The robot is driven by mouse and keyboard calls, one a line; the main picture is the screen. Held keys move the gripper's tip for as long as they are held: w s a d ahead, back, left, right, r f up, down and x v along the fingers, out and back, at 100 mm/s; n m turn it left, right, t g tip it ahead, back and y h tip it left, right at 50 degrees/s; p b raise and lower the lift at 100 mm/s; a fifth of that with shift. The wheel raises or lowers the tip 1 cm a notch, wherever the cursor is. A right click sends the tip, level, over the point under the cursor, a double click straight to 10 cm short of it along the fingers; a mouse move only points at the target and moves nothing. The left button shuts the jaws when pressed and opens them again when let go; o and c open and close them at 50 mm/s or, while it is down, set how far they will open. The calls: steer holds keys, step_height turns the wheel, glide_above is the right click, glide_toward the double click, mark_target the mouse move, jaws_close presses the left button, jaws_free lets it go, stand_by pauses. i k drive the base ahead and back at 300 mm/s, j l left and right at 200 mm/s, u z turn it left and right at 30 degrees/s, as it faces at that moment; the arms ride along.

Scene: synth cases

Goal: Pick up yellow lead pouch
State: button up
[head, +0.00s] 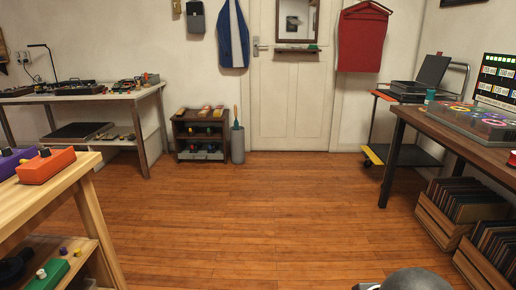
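I cannot pick out a yellow lead pouch for certain. Small yellow items (182,112) lie on top of the low dark shelf (187,131) by the back wall, too small to identify. Another yellow patch (372,156) shows at the foot of the cart on the right. My gripper is not in view; only a rounded grey part, which looks like my own arm, shows at the bottom edge.
Open wooden floor (250,200) fills the middle. A light wooden bench (60,185) with an orange box (45,167) stands near left. A workbench (150,90) is at back left. A dark table (425,122) and record crates (440,218) stand right.

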mark_target(218, 113)
steer(key=i+u, duration=0.1)
steer(key=i, duration=1.1)
steer(key=i+l, duration=0.2)
steer(key=i, duration=0.95)
steer(key=i+j+u, duration=0.15)
steer(key=i+u, duration=0.2)
steer(key=i, duration=0.9)
steer(key=i+l+u, duration=0.15)
steer(key=i+u, duration=0.2)
steer(key=i, duration=0.9)
steer(key=i+u, duration=0.15)
steer(key=i, duration=0.5)
steer(key=i+l+u, duration=0.15)
steer(key=i, duration=0.5)
